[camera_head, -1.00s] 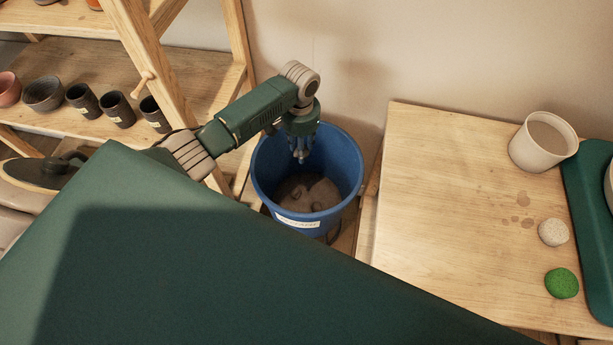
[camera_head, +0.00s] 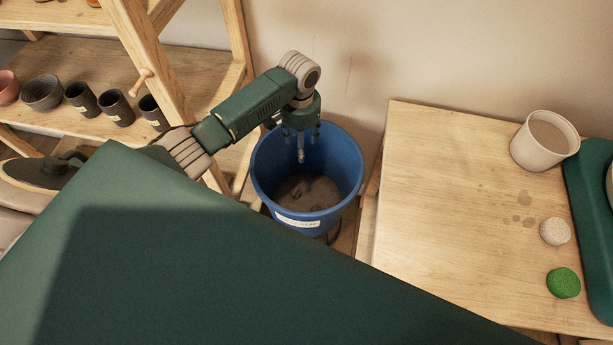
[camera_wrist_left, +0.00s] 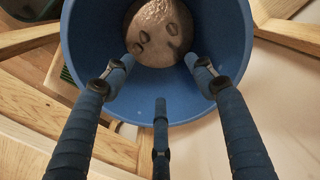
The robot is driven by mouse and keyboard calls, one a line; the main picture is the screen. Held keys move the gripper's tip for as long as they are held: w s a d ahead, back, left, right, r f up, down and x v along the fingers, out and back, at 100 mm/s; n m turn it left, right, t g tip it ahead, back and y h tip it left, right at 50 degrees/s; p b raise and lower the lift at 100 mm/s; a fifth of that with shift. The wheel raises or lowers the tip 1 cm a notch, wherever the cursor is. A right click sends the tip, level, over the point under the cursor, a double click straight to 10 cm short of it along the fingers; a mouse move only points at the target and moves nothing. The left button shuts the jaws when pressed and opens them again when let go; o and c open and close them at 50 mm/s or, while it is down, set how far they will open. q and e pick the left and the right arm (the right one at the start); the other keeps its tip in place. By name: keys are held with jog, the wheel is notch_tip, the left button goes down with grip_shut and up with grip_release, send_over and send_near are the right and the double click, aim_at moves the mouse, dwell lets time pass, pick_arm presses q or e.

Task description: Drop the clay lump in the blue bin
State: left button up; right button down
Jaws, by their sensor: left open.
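The blue bin (camera_head: 345,180) stands on the floor between the shelf and the table, with a white label on its front. Brown clay (camera_head: 308,192) with darker marks lies inside it, and it also shows at the bottom of the bin in the left wrist view (camera_wrist_left: 160,32). I cannot tell one separate lump from the rest of the clay. My left gripper (camera_head: 301,140) is above the bin's back part, pointing down. In the left wrist view its fingers (camera_wrist_left: 159,75) are spread open with nothing between them. My right gripper is not in view.
A wooden shelf with dark cups (camera_head: 115,105) stands at left. The wooden table (camera_head: 450,200) at right holds a pale cup (camera_head: 543,142), a speckled ball (camera_head: 555,231), a green lump (camera_head: 563,282) and a green tray (camera_head: 590,240). A wall is close behind the bin.

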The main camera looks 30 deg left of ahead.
pick_arm(q)
notch_tip(320, 180, up, 9)
jog(key=shift+r, duration=0.2)
jog(key=shift+f, duration=0.1)
dwell(0.4)
